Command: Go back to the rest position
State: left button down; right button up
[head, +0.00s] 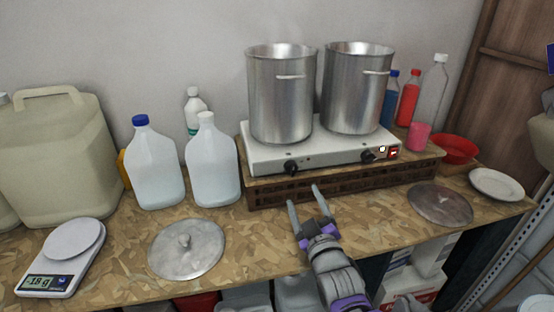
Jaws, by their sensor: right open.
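My right gripper (307,206) is in the lower middle of the head view, with its two fingers apart and nothing between them. It is over the front part of the wooden worktop (120,285), in front of the brown crate-like stand (300,190). My left gripper is not in view. Two steel pots (280,105) (356,95) without lids stand on the white double hot plate (262,160). One round metal lid (187,249) lies on the worktop left of my right gripper, and another flat lid (440,205) lies to its right.
A kitchen scale (62,258), a large beige canister (55,160) and two jugs (155,170) (213,165) stand on the left. A red bowl (456,149), white plate (496,185), pink cup (419,137) and several bottles (409,100) are on the right. Containers sit below the worktop.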

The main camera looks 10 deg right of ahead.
jog(key=s+f+m+g+p, duration=0.1)
jog(key=s+f+m+g, duration=0.2)
jog(key=s, duration=0.9)
jog(key=s+f+m+g+p, duration=0.2)
jog(key=s+f+m+g, duration=0.2)
jog(key=s+f+g, duration=0.6)
notch_tip(320, 180, down, 4)
jog(key=s, duration=0.2)
jog(key=shift+s+f, duration=0.2)
jog(key=shift+s, duration=0.1)
